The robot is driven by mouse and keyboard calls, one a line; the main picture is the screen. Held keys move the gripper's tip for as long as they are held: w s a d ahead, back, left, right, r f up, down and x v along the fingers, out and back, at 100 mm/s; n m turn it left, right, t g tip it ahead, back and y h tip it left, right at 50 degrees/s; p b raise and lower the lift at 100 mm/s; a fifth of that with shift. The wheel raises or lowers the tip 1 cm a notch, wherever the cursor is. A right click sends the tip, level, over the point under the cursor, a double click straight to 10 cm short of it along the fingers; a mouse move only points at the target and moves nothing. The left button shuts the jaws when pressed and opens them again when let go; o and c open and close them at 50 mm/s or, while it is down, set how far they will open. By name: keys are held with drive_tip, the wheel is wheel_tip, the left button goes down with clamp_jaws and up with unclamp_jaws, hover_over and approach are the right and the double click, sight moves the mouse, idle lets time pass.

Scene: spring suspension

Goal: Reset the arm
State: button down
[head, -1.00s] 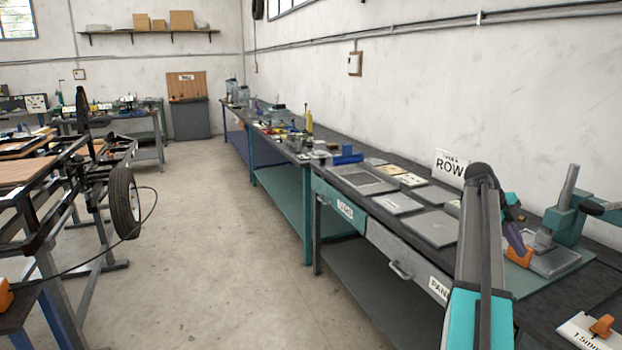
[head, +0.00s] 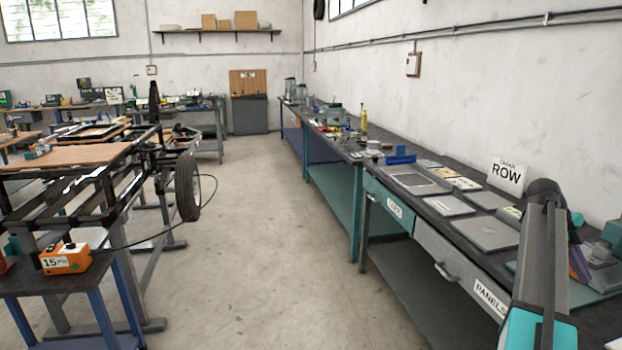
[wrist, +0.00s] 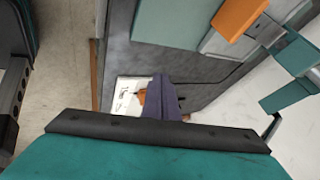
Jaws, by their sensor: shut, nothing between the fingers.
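My arm reaches up from the lower right of the head view, over the right-hand workbench (head: 440,290). My gripper shows as purple fingers (head: 578,264) beyond the arm, partly hidden by it. In the wrist view the purple fingers (wrist: 163,98) are together, with nothing seen between them. Below them are the dark bench top (wrist: 195,65) and a white card (wrist: 128,94) with dark marks and an orange piece. The gripper appears apart from the bench.
Flat grey panels (head: 488,232) and a ROW sign (head: 507,173) are on the bench. A frame with a wheel (head: 187,187) stands left. The floor aisle (head: 265,250) is clear.

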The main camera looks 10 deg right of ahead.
drive_tip(key=w+a+f+n+t+y, duration=0.1)
drive_tip(key=w+a+f+n, duration=0.35)
drive_tip(key=a+f, duration=0.3)
drive_tip(key=w+a+f+n+t, duration=0.1)
drive_tip(key=w+a+f+n, duration=0.2)
drive_tip(key=a+f+n, duration=0.35)
drive_tip(key=w+a+f+n+t+y, duration=0.1)
drive_tip(key=w+a+f+n, duration=0.25)
drive_tip(key=a+f, duration=0.6)
drive_tip(key=s+a+f+n+y, duration=0.1)
drive_tip(key=a+f+n, duration=0.4)
drive_tip(key=a, duration=0.6)
drive_tip(key=s+a+f+n+t+y, duration=0.1)
drive_tip(key=a+f+n, duration=0.4)
drive_tip(key=a, duration=0.5)
drive_tip(key=s+a+f+n+y, duration=0.1)
drive_tip(key=a+f+n, duration=0.4)
drive_tip(key=a, duration=0.6)
drive_tip(key=s+a+f+n+y, duration=0.1)
drive_tip(key=s+a+f+n, duration=0.35)
drive_tip(key=a, duration=0.35)
drive_tip(key=s+f+g, duration=0.2)
drive_tip(key=s+f, duration=0.7)
drive_tip(key=s, duration=0.3)
drive_tip(key=s+f+m+g, duration=0.1)
drive_tip(key=s+f+g, duration=0.2)
drive_tip(key=s+f, duration=0.5)
drive_tip(key=s, duration=0.5)
drive_tip(key=shift+s+d+f, duration=0.2)
drive_tip(key=shift+d+f, duration=0.2)
